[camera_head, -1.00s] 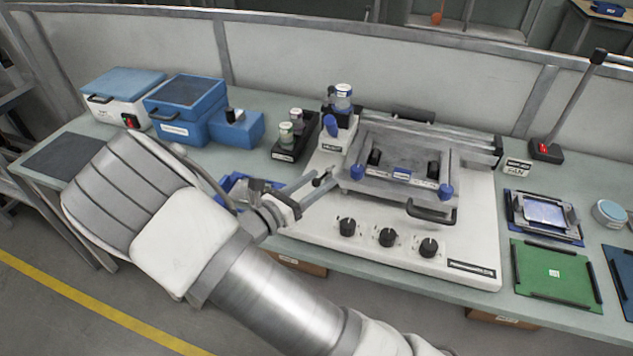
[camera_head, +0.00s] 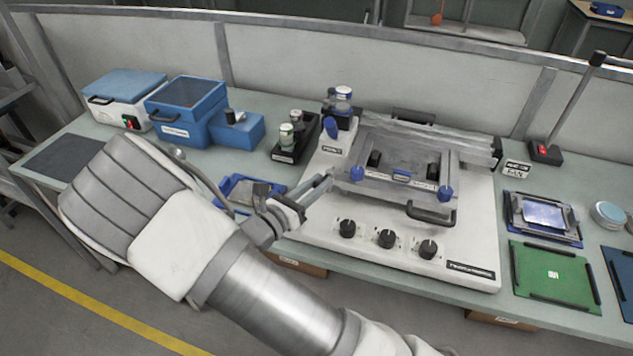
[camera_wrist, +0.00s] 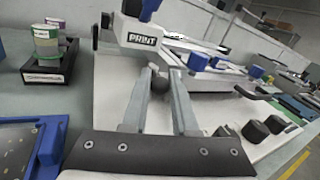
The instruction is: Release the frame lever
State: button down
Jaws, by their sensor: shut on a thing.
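The frame lever shows in the wrist view as a dark round knob (camera_wrist: 159,84) between my two fingers. In the head view it is hidden by the fingers. My gripper (camera_head: 326,181) reaches in from the left to the left side of the printing machine (camera_head: 458,251). Its fingers (camera_wrist: 163,84) are shut on the lever knob. The metal frame (camera_head: 388,187) with blue knobs lies flat over the machine, just right of the fingertips. The block labelled PRINT (camera_head: 333,143) stands behind the fingers.
Three black dials (camera_head: 386,239) and a black frame handle (camera_head: 431,215) are near the machine's front. A black jar rack (camera_head: 295,144) and a blue tray (camera_head: 240,191) lie to the left. A green board (camera_head: 553,278) lies to the right.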

jog(key=shift+s+d+n+t+y+p, duration=0.15)
jog(key=shift+d+n+t+y+p, duration=0.15)
jog(key=shift+n+t+y, duration=0.4)
jog(key=shift+s+d+n+t+y+p, duration=0.2)
jog(key=shift+n+t+y, duration=0.25)
jog(key=shift+y, duration=0.35)
jog(key=c, duration=0.7)
grip_release()
jog(key=v, duration=1.7)
jog(key=shift+s, duration=0.15)
